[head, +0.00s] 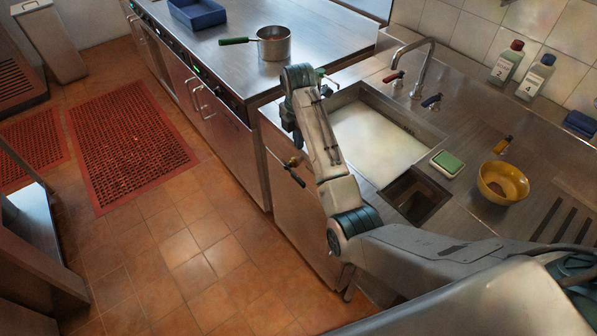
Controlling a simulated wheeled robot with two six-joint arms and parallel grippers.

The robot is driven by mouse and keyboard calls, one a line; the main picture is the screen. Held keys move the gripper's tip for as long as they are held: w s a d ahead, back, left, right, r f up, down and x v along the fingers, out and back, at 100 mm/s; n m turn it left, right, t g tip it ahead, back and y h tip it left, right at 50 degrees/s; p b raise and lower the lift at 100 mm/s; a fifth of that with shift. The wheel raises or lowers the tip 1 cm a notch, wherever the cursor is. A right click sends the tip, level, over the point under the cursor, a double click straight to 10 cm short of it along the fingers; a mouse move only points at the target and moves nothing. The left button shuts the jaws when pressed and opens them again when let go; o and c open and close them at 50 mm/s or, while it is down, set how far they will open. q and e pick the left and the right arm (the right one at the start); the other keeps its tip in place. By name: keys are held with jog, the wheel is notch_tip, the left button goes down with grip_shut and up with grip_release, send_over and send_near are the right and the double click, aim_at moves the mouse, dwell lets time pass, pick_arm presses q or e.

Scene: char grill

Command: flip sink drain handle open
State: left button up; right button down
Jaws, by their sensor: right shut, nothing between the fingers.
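The sink (436,141) is set in the steel counter, its large basin filled with cloudy whitish liquid. A dark lever with a brass-coloured fitting, which looks like the drain handle (294,174), sticks out from the cabinet front below the sink. My right arm reaches in from the lower right and bends down in front of the sink's left end. My right gripper (291,121) is shut and empty, above the handle in the picture and apart from it. The arm hides part of the sink's near edge. My left gripper is not in view.
A faucet (424,62) with red and blue levers stands behind the sink. A small basin (416,196), a green sponge (448,162) and a yellow bowl (503,183) are to the right. A pot (273,43) stands on the left counter. Tiled floor (190,262) is open at lower left.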

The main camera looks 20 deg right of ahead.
jog(key=p, duration=0.3)
send_near(299, 178)
notch_tip(299, 178, down, 7)
jog(key=shift+r, duration=0.1)
dwell(0.3)
